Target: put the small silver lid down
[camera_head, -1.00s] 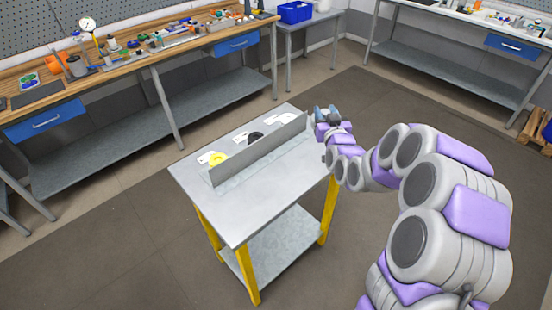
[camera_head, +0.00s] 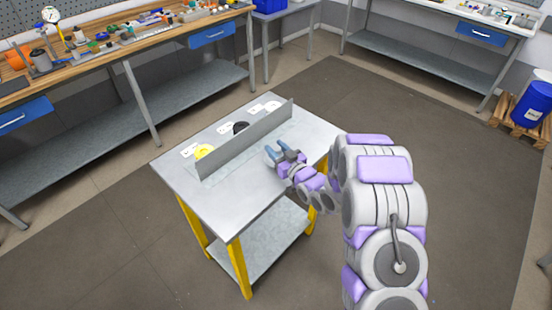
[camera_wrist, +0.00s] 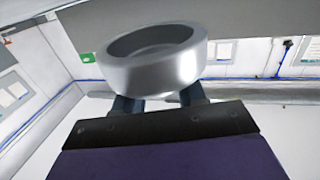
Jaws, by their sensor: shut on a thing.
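The small silver lid (camera_wrist: 152,60) is a round, shallow metal cup. In the wrist view its hollow side faces up and toward the camera, slightly tilted. My gripper (camera_wrist: 158,100) is shut on it, with the dark blue fingers at its lower side. In the head view my gripper (camera_head: 272,152) is over the right part of the grey table (camera_head: 230,205), on the near side of the upright divider (camera_head: 245,140). The lid is hard to make out there, and I cannot tell whether it touches the tabletop.
Behind the divider lie a yellow piece (camera_head: 204,151), a black piece (camera_head: 240,127) and a white piece (camera_head: 272,106), with white labels beside them. The near left tabletop is bare. A cluttered wooden workbench (camera_head: 128,38) stands behind.

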